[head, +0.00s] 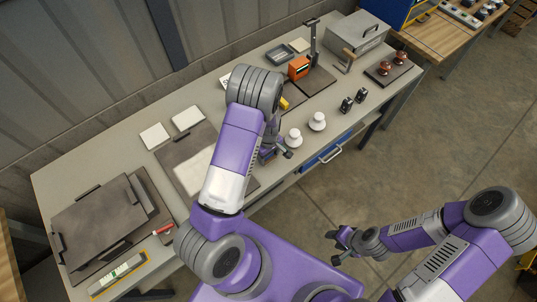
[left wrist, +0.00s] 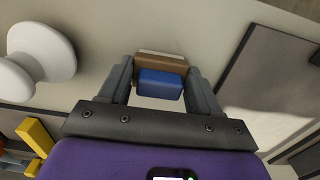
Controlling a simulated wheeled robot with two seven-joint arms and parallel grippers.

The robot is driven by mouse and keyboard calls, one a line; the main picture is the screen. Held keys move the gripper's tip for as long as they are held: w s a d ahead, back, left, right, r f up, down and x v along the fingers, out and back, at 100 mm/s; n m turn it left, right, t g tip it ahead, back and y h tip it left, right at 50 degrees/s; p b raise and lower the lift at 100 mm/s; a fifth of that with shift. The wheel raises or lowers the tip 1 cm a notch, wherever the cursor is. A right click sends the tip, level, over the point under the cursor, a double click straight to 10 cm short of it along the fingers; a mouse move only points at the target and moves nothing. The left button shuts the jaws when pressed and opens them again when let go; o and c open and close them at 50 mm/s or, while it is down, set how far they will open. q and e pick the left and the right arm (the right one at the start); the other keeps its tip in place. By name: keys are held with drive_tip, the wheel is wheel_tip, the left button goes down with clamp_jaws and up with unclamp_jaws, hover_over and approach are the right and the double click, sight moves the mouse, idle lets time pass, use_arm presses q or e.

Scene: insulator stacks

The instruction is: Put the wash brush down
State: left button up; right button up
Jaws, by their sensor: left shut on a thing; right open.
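The wash brush (left wrist: 160,82) shows in the left wrist view as a blue block with a brown part and a pale strip beyond it. My left gripper (left wrist: 160,78) is shut on it, one grey finger on each side. The grey bench top lies behind it; I cannot tell whether the brush touches it. In the head view my left gripper (head: 270,153) is over the bench near its front edge, left of the white insulators (head: 294,138), and my arm largely hides the brush. My right gripper (head: 341,244) is open and empty over the floor, off the bench.
A dark mat (head: 178,153) lies left of my left gripper. Black panels (head: 104,222) and a level (head: 118,276) lie at the bench's left end. A second white insulator (head: 317,122), black parts (head: 346,105), an orange device (head: 299,67) and a grey box (head: 358,42) stand to the right.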

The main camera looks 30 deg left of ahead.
use_arm(q)
drive_tip(key=shift+f, duration=0.1)
drive_tip(key=o, duration=1)
drive_tip(key=shift+r, duration=0.2)
wheel_tip(320, 180, up, 12)
drive_tip(key=shift+p, duration=0.4)
drive_tip(key=shift+s+f, duration=0.1)
